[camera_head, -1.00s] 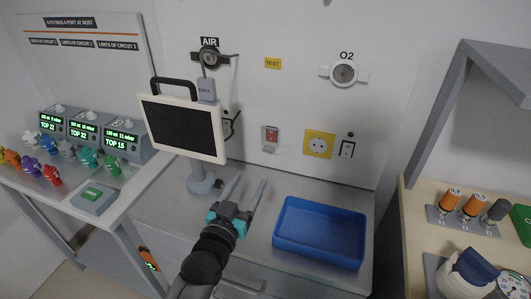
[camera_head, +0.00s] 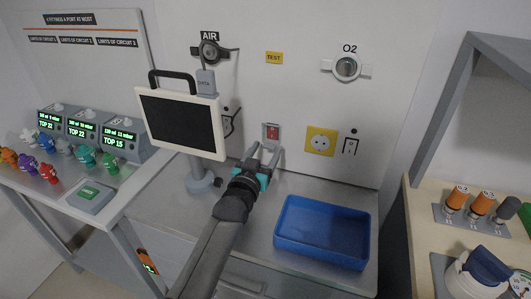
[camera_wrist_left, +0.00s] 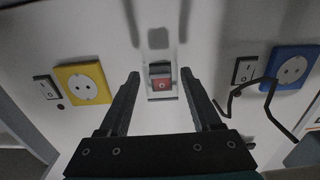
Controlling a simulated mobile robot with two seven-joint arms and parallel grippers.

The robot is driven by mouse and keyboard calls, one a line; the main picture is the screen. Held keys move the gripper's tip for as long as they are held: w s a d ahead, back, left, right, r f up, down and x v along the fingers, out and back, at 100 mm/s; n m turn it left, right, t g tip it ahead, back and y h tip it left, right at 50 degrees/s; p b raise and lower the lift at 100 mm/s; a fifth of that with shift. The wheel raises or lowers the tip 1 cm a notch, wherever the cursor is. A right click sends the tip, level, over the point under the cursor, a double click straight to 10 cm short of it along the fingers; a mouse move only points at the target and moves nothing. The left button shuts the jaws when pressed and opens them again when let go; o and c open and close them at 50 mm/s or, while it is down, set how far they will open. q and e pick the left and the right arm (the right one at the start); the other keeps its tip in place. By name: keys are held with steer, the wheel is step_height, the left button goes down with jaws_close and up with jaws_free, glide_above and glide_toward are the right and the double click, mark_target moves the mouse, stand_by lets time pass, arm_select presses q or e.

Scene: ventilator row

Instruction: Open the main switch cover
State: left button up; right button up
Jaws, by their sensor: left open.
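The main switch (camera_head: 272,132) is a small red rocker in a grey frame on the white wall panel, left of the yellow socket. It also shows in the left wrist view (camera_wrist_left: 162,83), near the middle between my fingers. Its cover is hard to make out; a pale grey frame surrounds the red part, and I cannot tell the cover's exact position. My left gripper (camera_head: 263,152) is open and empty, with its fingertips just below the switch in the head view. In the wrist view the fingers (camera_wrist_left: 160,74) stand on either side of the switch. My right gripper is not in view.
A monitor (camera_head: 180,122) on a stand is left of my arm. A blue tray (camera_head: 322,263) lies on the bench to the right. The yellow socket (camera_head: 320,141) and a black-outlined switch (camera_head: 351,146) are on the wall beside the main switch. A black cable hangs at the wall (camera_wrist_left: 234,98).

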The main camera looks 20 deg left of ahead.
arm_select(q)
jaws_close()
stand_by(0.6)
